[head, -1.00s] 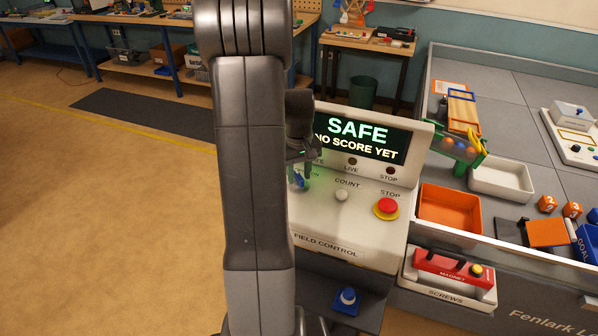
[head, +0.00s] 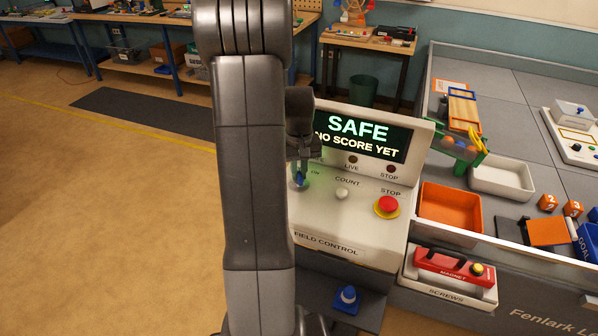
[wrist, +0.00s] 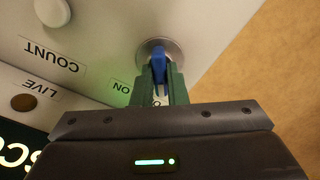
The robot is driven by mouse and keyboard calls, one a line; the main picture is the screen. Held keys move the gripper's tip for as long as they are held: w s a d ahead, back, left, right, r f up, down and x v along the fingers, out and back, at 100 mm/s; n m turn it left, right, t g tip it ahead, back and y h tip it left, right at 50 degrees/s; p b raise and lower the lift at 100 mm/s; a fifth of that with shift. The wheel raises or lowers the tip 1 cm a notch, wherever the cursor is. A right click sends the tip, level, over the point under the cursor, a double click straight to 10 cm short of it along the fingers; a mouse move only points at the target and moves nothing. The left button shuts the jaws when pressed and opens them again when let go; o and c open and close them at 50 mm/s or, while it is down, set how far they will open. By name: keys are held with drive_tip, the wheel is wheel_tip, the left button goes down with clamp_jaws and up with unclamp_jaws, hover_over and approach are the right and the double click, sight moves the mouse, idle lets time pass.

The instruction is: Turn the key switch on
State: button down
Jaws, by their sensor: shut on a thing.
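The key switch (wrist: 145,48) is a round metal collar on the pale control panel, with a blue key (wrist: 158,68) in it. My gripper (wrist: 160,84) has its green fingers closed on the blue key, one on each side. In the wrist view the key lies nearly in line with the fingers. The "ON" label (wrist: 121,87) is left of the fingers; another label is mostly hidden between them. In the head view my gripper (head: 301,168) is at the panel's left, and the key (head: 299,181) shows small below it. The display (head: 358,134) reads "SAFE, NO SCORE YET".
On the panel, a white count button (head: 342,194) and a red stop button (head: 387,206) sit right of the key. An orange tray (head: 449,207) and a red magnet bar (head: 455,267) are further right. Open floor lies left of my arm.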

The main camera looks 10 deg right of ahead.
sight(299, 173)
drive_tip(key=m, duration=0.4)
drive_tip(key=shift+b, duration=0.4)
drive_tip(key=m, duration=0.4)
drive_tip(key=m+b, duration=0.1)
drive_tip(key=m, duration=0.3)
drive_tip(key=shift+w+m, duration=0.1)
drive_tip(key=shift+m, duration=0.2)
drive_tip(key=shift+r+m, duration=0.1)
drive_tip(key=shift+m, duration=1.5)
drive_tip(key=c, duration=1.4)
unclamp_jaws()
drive_tip(key=shift+c, duration=0.2)
wheel_tip(299, 173, up, 14)
drive_tip(key=b, duration=0.1)
